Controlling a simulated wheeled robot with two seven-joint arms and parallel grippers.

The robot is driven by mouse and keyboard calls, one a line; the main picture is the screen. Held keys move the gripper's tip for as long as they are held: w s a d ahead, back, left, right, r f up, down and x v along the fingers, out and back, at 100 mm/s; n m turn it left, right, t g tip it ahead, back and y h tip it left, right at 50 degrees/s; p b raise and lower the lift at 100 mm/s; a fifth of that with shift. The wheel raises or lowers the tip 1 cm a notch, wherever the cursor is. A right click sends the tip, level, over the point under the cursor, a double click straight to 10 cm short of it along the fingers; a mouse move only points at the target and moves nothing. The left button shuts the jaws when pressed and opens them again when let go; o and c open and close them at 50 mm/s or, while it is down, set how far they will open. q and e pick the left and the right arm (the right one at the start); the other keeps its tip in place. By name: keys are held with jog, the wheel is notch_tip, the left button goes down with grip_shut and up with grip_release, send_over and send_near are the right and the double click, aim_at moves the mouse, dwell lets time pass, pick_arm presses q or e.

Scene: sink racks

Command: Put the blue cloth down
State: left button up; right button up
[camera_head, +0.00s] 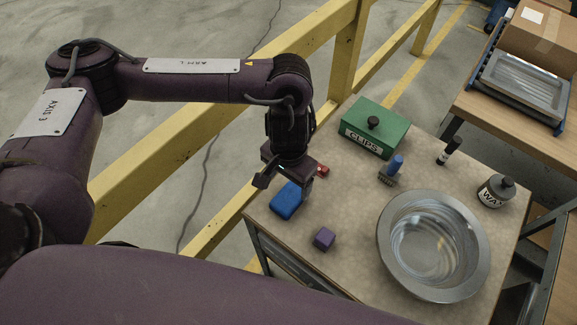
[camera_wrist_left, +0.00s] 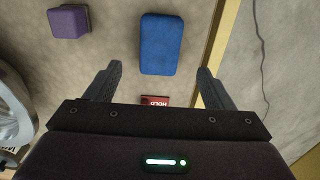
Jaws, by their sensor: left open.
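The blue cloth (camera_head: 287,200) is a folded, rounded block lying on the table near its left edge. It also shows in the left wrist view (camera_wrist_left: 161,44), flat on the table and ahead of the fingertips. My left gripper (camera_head: 281,183) is open and empty, just above and behind the cloth in the head view. In the left wrist view its two fingers (camera_wrist_left: 158,75) stand wide apart, with the cloth beyond them and not between them. My right gripper is not in view.
A red HOLD block (camera_wrist_left: 155,101) lies near my gripper. A yellow railing (camera_head: 225,230) runs alongside.

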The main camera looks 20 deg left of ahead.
pick_arm(q)
notch_tip(320, 180, up, 4)
jog(key=shift+f, duration=0.15)
jog(key=shift+s+f, duration=0.1)
dwell(0.5)
